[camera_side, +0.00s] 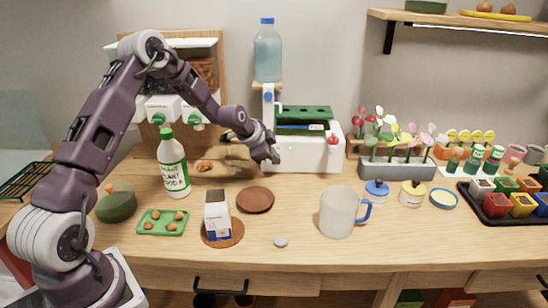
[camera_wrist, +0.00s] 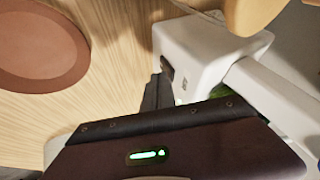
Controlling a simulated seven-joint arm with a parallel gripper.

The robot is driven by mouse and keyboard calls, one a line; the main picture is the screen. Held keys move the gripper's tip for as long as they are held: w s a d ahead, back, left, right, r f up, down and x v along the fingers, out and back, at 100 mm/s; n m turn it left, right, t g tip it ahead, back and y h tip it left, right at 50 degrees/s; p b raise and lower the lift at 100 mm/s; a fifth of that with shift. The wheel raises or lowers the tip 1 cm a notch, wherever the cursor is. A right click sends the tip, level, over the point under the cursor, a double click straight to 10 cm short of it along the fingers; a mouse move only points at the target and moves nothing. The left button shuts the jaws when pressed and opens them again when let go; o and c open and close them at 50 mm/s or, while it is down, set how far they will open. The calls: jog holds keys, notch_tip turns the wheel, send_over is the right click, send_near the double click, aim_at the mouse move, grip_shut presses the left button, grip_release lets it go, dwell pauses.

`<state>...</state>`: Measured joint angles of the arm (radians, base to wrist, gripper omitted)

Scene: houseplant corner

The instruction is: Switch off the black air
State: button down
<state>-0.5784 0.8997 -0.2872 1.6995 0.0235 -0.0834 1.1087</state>
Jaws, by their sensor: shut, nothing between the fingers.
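A white unit (camera_side: 308,158) with dark green slotted trays on top stands at the back middle of the table. In the wrist view its white body (camera_wrist: 200,42) has a small dark switch-like part (camera_wrist: 167,70) on its near end. I cannot read a label there or tell its setting. My gripper (camera_side: 272,156) is at the left end of the unit. In the wrist view its dark fingers (camera_wrist: 157,92) are together and empty, with the tip very close to the dark part; I cannot tell whether they touch.
A brown saucer (camera_side: 255,200) lies in front of my gripper. A carton (camera_side: 217,215), a plant food bottle (camera_side: 173,170) and a mug (camera_side: 338,215) stand nearby. Flowers in a grey planter (camera_side: 395,168) are to the right.

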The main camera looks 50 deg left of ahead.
jog(key=shift+w+a+r, duration=0.1)
jog(key=shift+w+a, duration=0.1)
dwell(0.3)
jog(key=shift+r, duration=0.1)
jog(key=shift+r, duration=0.7)
